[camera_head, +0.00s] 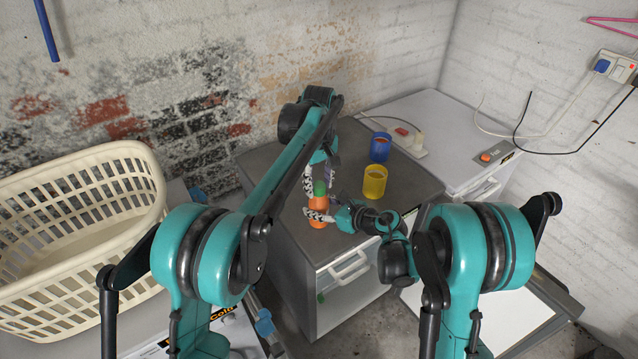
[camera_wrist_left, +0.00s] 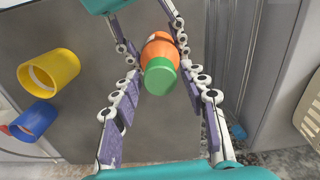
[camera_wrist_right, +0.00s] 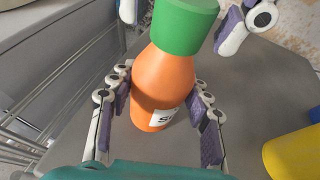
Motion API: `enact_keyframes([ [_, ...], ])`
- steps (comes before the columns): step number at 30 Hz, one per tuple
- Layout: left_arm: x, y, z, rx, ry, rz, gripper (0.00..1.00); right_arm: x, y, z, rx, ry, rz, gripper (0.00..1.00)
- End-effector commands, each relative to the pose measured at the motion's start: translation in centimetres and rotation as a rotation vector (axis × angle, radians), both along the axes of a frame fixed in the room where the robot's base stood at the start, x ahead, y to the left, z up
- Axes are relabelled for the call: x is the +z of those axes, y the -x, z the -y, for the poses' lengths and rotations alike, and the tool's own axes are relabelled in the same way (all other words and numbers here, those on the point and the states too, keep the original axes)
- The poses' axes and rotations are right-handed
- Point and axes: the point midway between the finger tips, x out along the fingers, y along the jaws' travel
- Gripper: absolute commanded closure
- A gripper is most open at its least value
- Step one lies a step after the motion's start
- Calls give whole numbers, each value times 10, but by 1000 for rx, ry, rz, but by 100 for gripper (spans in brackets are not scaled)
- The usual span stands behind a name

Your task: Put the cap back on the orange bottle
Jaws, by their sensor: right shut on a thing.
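The orange bottle (camera_head: 317,207) stands upright on the dark cabinet top, and a white label shows in the right wrist view (camera_wrist_right: 163,88). The green cap (camera_head: 320,187) sits on the bottle's top; it also shows in the left wrist view (camera_wrist_left: 161,78) and right wrist view (camera_wrist_right: 185,22). I cannot tell how tightly it is seated. My right gripper (camera_wrist_right: 160,95) is shut on the bottle's body, a finger on each side. My left gripper (camera_wrist_left: 165,105) is open above the cap, its fingers spread on either side and apart from it.
A yellow cup (camera_head: 375,183) and a blue cup (camera_head: 380,147) stand right of the bottle on the cabinet top (camera_head: 270,165). A power strip (camera_head: 408,143) lies behind them. A cream laundry basket (camera_head: 75,238) is at the left. The cabinet's front edge is close to the bottle.

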Motion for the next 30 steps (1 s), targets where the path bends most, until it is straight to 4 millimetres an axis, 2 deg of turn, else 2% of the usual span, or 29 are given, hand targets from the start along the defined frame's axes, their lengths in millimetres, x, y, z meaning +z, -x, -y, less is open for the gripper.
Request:
enact_keyframes([
  [10, 4, 0, 0, 2, 0, 0, 49, -1, 0, 0, 1, 1, 0, 100],
  [18, 38, 0, 0, 2, 0, 0, 49, -1, 0, 0, 1, 1, 0, 100],
  [21, 44, 0, 0, 2, 0, 0, 49, -1, 0, 0, 1, 1, 0, 100],
  [30, 45, 0, 0, 0, 0, 0, 50, -1, 0, 0, 1, 1, 0, 100],
])
